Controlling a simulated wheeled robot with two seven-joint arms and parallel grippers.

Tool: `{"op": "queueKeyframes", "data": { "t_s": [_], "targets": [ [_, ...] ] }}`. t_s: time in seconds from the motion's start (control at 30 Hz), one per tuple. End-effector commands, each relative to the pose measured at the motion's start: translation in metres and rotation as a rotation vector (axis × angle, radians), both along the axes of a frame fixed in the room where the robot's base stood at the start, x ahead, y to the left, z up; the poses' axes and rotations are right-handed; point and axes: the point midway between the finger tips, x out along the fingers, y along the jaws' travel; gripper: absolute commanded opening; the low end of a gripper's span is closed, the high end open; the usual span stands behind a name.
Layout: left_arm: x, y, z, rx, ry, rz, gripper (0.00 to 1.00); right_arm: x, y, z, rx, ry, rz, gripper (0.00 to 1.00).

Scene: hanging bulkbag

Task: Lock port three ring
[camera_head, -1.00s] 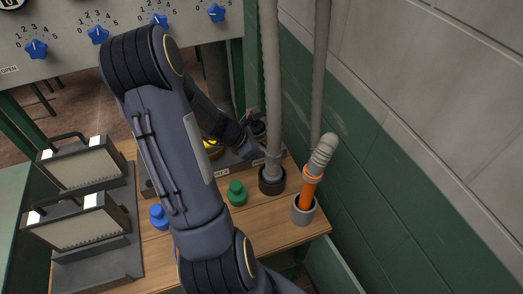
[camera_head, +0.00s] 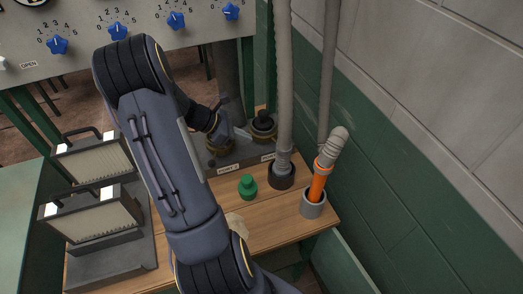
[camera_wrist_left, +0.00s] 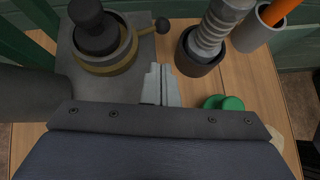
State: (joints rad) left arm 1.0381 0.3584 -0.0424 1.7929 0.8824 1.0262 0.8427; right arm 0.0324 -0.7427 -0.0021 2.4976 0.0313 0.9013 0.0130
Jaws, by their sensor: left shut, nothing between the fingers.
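Two ports stand at the back of the grey base plate in the head view. The farther port (camera_head: 263,127) has a dark knob on top. The left wrist view shows a dark-capped port with a brass ring (camera_wrist_left: 108,62) and a ball-ended lever (camera_wrist_left: 161,24) pointing right. I cannot read which number is port three. My left gripper (camera_head: 238,133) is shut and empty between the ports and the hose. Its fingertips (camera_wrist_left: 158,70) are apart from the ring. My right gripper is not in view.
A grey hose (camera_head: 284,120) stands in a dark socket (camera_head: 282,176). An orange-handled tool (camera_head: 318,185) stands in a grey cup (camera_head: 313,204). A green cap (camera_head: 247,187) sits on the wooden table. Two lamps (camera_head: 95,215) are at left; a wall (camera_head: 430,170) bounds the right.

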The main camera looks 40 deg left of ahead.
Motion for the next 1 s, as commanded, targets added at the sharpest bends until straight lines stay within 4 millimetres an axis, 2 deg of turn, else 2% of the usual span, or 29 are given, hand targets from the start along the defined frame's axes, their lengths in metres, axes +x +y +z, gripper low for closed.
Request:
{"op": "queueKeyframes", "data": {
  "t_s": [0.17, 0.53, 0.7, 1.0],
  "targets": [
    [0.014, -0.010, -0.010, -0.007, -0.004, -0.006, 0.00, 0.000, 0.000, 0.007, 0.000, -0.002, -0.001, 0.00],
    [0.054, -0.038, -0.050, -0.005, -0.004, -0.004, 0.00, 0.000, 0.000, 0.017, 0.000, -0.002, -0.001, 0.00],
    [0.061, -0.042, -0.059, -0.003, -0.003, -0.003, 0.00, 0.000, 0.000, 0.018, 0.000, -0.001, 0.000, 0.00],
    [0.062, -0.043, -0.060, -0.002, -0.003, -0.003, 0.00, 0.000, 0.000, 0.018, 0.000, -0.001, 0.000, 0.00]
  ]
}}
